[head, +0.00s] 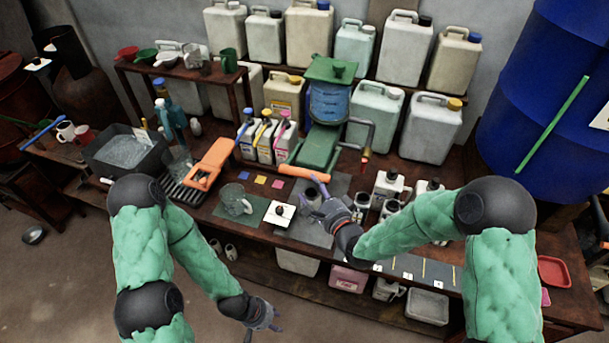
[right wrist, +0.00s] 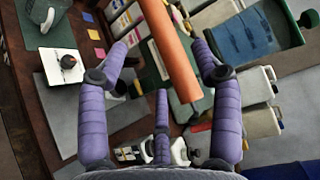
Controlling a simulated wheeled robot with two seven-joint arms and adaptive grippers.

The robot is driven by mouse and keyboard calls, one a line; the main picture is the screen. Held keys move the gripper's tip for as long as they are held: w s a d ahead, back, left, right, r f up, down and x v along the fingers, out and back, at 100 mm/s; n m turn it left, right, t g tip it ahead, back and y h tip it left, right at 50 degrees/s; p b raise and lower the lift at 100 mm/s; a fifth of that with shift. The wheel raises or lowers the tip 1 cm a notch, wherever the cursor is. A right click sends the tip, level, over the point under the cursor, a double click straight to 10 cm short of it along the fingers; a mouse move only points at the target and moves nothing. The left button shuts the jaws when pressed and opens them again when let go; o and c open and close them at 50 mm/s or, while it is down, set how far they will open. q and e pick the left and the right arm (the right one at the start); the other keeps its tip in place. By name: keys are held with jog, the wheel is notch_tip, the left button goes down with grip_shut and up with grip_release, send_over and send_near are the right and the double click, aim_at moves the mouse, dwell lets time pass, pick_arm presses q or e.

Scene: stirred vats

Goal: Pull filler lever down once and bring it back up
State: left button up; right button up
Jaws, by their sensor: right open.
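The filler is a green stand (head: 318,146) with a blue ribbed vessel (head: 329,103) and a green lid on top. Its lever has an orange handle (head: 304,173) that sticks out at the front left, above the bench. My right gripper (head: 312,196) is just in front of and below the handle. In the right wrist view the orange handle (right wrist: 172,52) runs between the open purple fingers (right wrist: 160,60), and no finger clearly closes on it. My left gripper (head: 268,318) hangs low in front of the bench, away from the filler; its finger opening is unclear.
A glass mug (head: 236,200) and a white square with a black knob (head: 279,213) stand left of my right gripper. Small bottles (head: 387,187) stand to its right. Colored-cap bottles (head: 265,137) are behind. An orange device (head: 211,164) lies further left.

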aim_at(303, 175)
jog(key=x, duration=0.7)
jog(key=shift+w+a, duration=0.2)
grip_shut()
